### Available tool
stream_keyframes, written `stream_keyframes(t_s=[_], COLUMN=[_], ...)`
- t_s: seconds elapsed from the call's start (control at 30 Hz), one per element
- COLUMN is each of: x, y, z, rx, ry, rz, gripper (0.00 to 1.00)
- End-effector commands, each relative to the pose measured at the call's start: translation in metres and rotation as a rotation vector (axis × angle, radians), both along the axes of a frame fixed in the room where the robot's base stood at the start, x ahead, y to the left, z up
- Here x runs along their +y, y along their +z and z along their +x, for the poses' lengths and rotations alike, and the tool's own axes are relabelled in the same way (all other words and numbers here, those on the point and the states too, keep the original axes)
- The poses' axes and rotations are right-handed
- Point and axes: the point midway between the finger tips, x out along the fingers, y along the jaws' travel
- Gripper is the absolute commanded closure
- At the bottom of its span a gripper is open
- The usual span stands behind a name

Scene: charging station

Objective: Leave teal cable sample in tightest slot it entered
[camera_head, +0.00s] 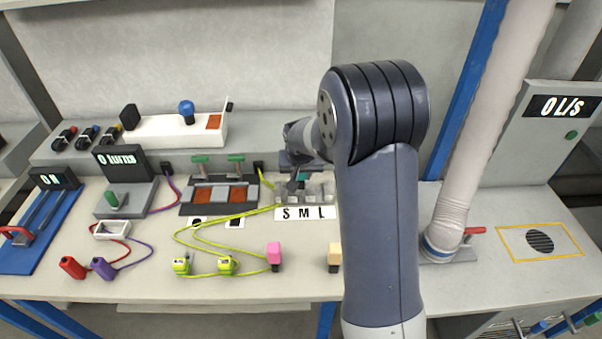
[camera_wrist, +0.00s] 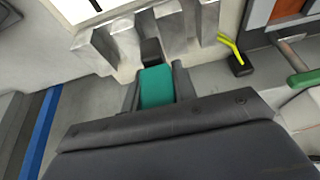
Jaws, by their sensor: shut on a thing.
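The teal cable sample (camera_wrist: 157,87) sits between the two fingers of my gripper (camera_wrist: 156,82), which is shut on it. Its dark end (camera_wrist: 152,50) points at the middle gap of the metal slot block (camera_wrist: 125,42). I cannot tell whether that end is inside the gap or just in front of it. In the head view, my gripper (camera_head: 300,181) is low over the slot block (camera_head: 322,189), behind the S M L label (camera_head: 305,213). Only a small bit of teal (camera_head: 303,175) shows there, and my arm hides the block's right part.
Left of the slot block in the head view is a dark panel (camera_head: 218,194) with green-handled levers. Yellow-green cables (camera_head: 215,245) lie in front, near a pink block (camera_head: 273,253). In the wrist view, a yellow-green plug (camera_wrist: 235,55) is close to the slot block's right.

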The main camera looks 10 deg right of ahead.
Motion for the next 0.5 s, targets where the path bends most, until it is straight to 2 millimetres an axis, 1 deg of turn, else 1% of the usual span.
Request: stream_keyframes(t_s=[0.5], x=[0.000], y=[-0.015], z=[0.000], rx=[0.000], ry=[0.000], rz=[0.000], gripper=[0.99])
